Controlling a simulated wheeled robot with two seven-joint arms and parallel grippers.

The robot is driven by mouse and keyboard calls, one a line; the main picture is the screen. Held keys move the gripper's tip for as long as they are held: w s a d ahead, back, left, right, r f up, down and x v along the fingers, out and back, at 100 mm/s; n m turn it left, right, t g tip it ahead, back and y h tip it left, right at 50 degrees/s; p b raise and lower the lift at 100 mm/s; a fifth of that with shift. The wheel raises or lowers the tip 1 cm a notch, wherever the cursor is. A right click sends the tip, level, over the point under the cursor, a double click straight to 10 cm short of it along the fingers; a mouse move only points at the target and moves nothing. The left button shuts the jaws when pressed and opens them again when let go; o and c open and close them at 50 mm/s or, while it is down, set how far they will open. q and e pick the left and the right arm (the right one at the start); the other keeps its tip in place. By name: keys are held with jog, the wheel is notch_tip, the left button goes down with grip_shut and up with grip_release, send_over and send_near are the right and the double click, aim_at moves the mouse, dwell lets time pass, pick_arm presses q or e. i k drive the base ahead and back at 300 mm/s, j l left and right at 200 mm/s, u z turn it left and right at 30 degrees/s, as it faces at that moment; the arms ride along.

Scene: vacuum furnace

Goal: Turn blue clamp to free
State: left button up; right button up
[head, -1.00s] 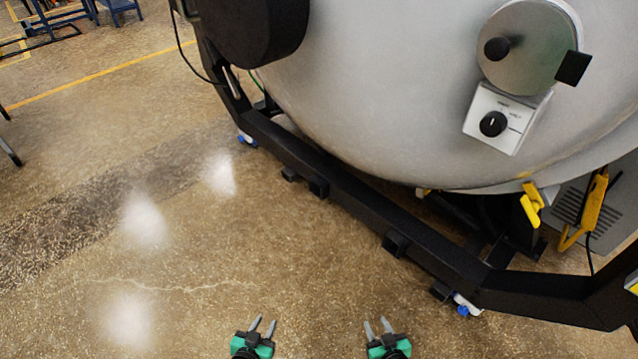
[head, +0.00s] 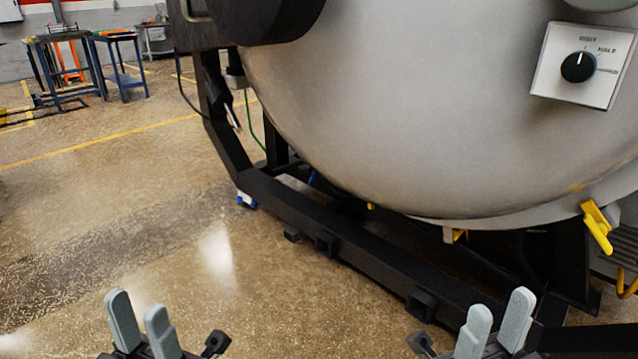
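I cannot make out a clear blue clamp in the head view. A small blue piece (head: 312,178) shows under the furnace body, too small to identify. A yellow clamp-like handle (head: 598,228) sits at the lower right rim of the large grey furnace body (head: 400,110). My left gripper (head: 137,306) is open and empty at the bottom left, over the floor. My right gripper (head: 499,306) is open and empty at the bottom right, in front of the black frame. Neither gripper appears to touch the furnace.
A white panel with a black knob (head: 578,67) is on the furnace front. The black base frame (head: 380,265) with protruding blocks crosses the floor. The floor (head: 110,210) at left is open; blue tables (head: 118,65) stand far back.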

aim_at(314, 174)
jog(key=i+j+z, duration=0.1)
jog(key=z, duration=0.25)
jog(key=j+z, duration=0.15)
jog(key=z, duration=0.2)
jog(key=i+j+z, duration=0.1)
jog(key=z, duration=0.25)
jog(key=i+j+z, duration=0.1)
jog(key=j, duration=0.3)
jog(key=i+j+z, duration=0.1)
jog(key=j, duration=0.35)
jog(key=i+j+z, duration=0.1)
jog(key=i+j, duration=0.15)
jog(key=j, duration=0.15)
jog(key=i+j, duration=0.1)
jog(key=j, duration=0.35)
jog(key=i+j+z, duration=0.15)
jog(key=j, duration=0.3)
jog(key=j+z, duration=0.1)
jog(key=j, duration=0.35)
